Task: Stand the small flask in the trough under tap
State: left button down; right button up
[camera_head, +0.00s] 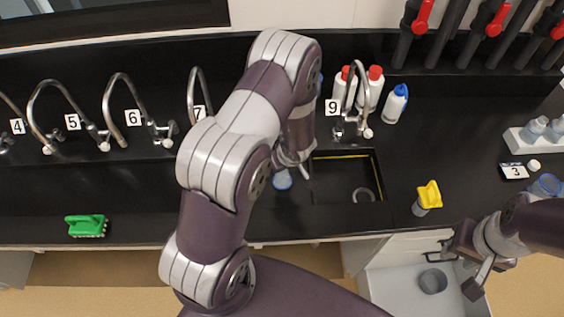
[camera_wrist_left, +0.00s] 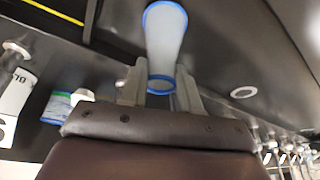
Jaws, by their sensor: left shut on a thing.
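The small flask, clear with blue rims, is between the fingers of my left gripper (camera_wrist_left: 160,88) in the left wrist view (camera_wrist_left: 166,40). In the head view it shows beside the left gripper (camera_head: 297,168) as a small pale blue shape (camera_head: 282,180), left of the sink. My left arm hides much of the middle. A dark trough (camera_head: 60,168) runs below the curved taps; cards mark tap 4, tap 5 (camera_head: 48,110), tap 6 (camera_head: 120,100), tap 7 (camera_head: 193,95) and tap 9 (camera_head: 357,95). My right gripper (camera_head: 460,268) is open and empty near the open drawer.
A black sink (camera_head: 330,192) with a yellow line lies below tap 9. A yellow-topped container (camera_head: 428,197), a green brush (camera_head: 87,226), bottles (camera_head: 396,103), a card 3 (camera_head: 514,171) and a blue-rimmed vessel (camera_head: 546,185) stand on the counter. An open drawer (camera_head: 395,282) juts out.

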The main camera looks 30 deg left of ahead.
pick_arm(q)
jog(key=shift+a+f, duration=0.25)
jog(key=shift+a, duration=0.05)
jog(key=shift+s+r, duration=0.1)
jog(key=shift+s, duration=0.1)
jog(key=shift+w+f, duration=0.1)
jog(key=shift+f, duration=0.15)
jog(key=c, duration=0.8)
grip_release()
jog(key=shift+w, duration=0.1)
jog(key=shift+r, duration=0.1)
